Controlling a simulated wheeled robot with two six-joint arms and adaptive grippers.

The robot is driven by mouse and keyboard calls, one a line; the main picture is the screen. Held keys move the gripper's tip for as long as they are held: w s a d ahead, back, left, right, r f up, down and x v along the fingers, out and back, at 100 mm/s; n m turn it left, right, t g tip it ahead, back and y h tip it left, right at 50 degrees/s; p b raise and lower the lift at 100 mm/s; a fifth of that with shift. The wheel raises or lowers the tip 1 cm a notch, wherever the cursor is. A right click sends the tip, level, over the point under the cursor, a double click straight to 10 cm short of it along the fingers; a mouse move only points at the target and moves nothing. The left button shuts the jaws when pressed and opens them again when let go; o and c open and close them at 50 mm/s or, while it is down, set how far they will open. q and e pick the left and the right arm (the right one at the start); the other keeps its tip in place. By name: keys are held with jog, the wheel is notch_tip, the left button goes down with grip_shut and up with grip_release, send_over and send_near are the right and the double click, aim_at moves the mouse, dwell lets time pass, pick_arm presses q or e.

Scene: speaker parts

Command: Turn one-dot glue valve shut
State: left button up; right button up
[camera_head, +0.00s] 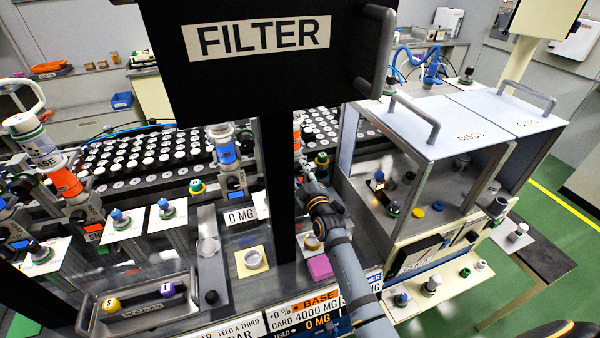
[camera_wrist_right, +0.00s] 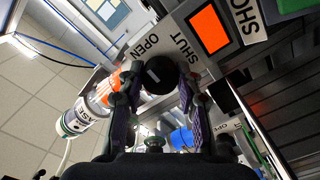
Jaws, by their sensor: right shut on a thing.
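In the right wrist view, a round black valve knob (camera_wrist_right: 160,75) with a short white mark sits on a panel printed OPEN and SHUT. My right gripper (camera_wrist_right: 155,88) is shut on this knob, one finger on each side. The white mark lies below the two words; which one it points at is unclear. I cannot make out any dot mark. In the head view, my right gripper (camera_head: 308,172) is beside the black post, which partly hides the valve area. My left gripper is not in view.
The FILTER sign (camera_head: 258,38) and its post block the middle of the head view. An orange-labelled BASE bottle (camera_wrist_right: 100,100) and a lit orange display (camera_wrist_right: 208,28) are near the knob. A white-topped cabinet (camera_head: 450,125) stands right of my arm.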

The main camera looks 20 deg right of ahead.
jog(key=shift+m, duration=0.3)
jog(key=m, duration=0.3)
jog(key=shift+m+p, duration=0.35)
jog(key=shift+m, duration=0.05)
jog(key=m+p, duration=0.1)
jog(key=m, duration=0.3)
jog(key=shift+m, duration=0.3)
jog(key=m, duration=0.4)
jog(key=shift+a+p, duration=0.1)
jog(key=shift+p, duration=0.3)
jog(key=shift+m+p, duration=0.3)
jog(key=shift+m, duration=2.2)
